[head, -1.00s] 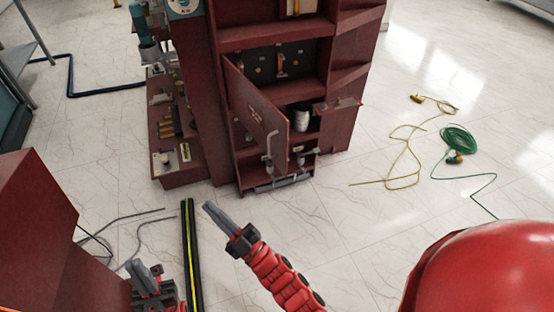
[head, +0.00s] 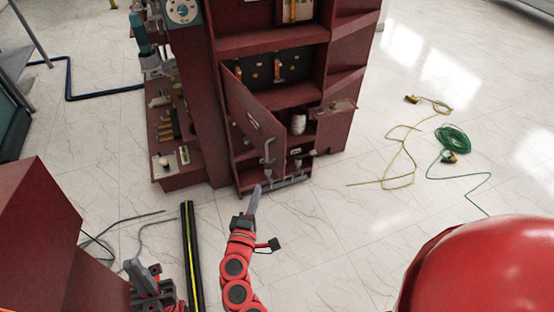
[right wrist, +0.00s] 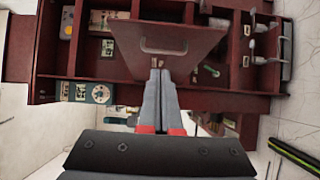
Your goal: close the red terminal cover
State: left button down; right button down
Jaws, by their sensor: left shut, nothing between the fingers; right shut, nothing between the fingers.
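The red terminal cover (head: 252,118) is a hinged dark-red door on the front of the red cabinet. It stands open, swung outward, with a grey handle (head: 268,152) on its outer face. The right wrist view shows the cover (right wrist: 182,62) and its handle ahead of my fingers. My right gripper (head: 256,190) is shut and empty, pointing at the cabinet, just below the cover's lower part in the head view. Contact with the cover cannot be told. My left gripper (head: 143,272) is shut and empty at the lower left, away from the cover.
The open compartment holds a white ribbed insulator (head: 298,123). A black-and-yellow strip (head: 191,250) and grey cables lie on the floor left of my right arm. Yellow and green cables (head: 452,140) lie right; the floor between is clear.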

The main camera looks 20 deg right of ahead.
jog(key=p, duration=0.2)
send_near(281, 152)
jog(key=w, duration=0.5)
jog(key=shift+w+d+f+p, duration=0.15)
jog(key=shift+d+p, duration=0.45)
jog(key=shift+d, duration=0.2)
jog(key=shift+w+d+f, duration=0.1)
jog(key=shift+w+d, duration=0.05)
jog(key=shift+d, duration=0.45)
jog(key=shift+d, duration=0.15)
